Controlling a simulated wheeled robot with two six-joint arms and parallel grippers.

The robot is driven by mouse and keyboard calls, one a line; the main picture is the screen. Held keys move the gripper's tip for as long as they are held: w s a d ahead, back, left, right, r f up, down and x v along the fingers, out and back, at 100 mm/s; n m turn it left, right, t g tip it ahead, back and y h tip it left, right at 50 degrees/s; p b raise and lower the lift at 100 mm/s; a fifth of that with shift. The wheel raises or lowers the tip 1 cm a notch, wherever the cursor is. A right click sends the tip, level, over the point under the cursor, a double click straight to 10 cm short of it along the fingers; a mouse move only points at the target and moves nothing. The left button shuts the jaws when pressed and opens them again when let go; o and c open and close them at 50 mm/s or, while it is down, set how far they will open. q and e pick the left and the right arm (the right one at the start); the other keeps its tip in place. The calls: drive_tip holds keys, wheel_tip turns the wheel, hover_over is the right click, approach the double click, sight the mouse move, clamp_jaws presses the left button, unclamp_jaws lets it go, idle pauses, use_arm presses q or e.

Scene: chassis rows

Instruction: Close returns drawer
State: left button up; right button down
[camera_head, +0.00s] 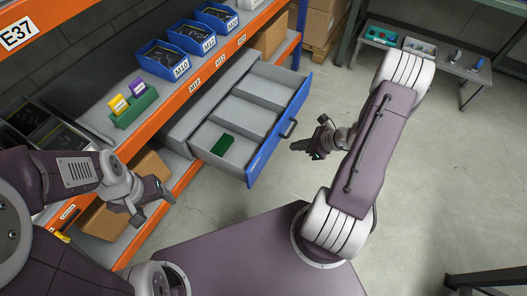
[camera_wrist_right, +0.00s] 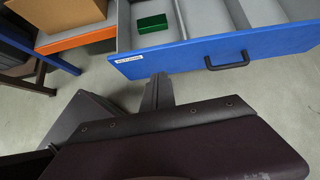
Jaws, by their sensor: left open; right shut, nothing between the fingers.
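The returns drawer (camera_head: 277,143) has a blue front with a dark handle (camera_head: 289,129) and is pulled out from the shelf. Its grey inside has compartments, and a green item (camera_head: 222,144) lies in the near one. In the right wrist view the blue front (camera_wrist_right: 215,52), its handle (camera_wrist_right: 227,63) and the green item (camera_wrist_right: 152,23) show. My right gripper (camera_head: 295,150) is shut and empty, in front of the drawer front and apart from it. It also shows in the right wrist view (camera_wrist_right: 158,85), below the front. My left gripper (camera_head: 156,208) is open and empty, left of the drawer near the lower shelf.
Blue bins (camera_head: 168,62) and a green holder (camera_head: 134,108) with yellow and purple boxes stand on the orange-edged shelf. Cardboard boxes (camera_head: 104,218) sit lower down. A side table (camera_head: 425,57) with small items stands at the back right.

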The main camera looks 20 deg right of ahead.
drive_tip(key=f, duration=0.1)
drive_tip(key=b, duration=0.4)
approach(266, 148)
drive_tip(key=shift+m, duration=0.3)
drive_tip(key=x, duration=0.5)
drive_tip(key=shift+s+f, duration=0.1)
drive_tip(key=shift+f, duration=0.15)
use_arm(q)
wheel_tip(266, 148, down, 5)
drive_tip(key=shift+f, duration=0.1)
use_arm(e)
drive_tip(key=shift+w+a, duration=0.2)
drive_tip(key=shift+w, duration=0.1)
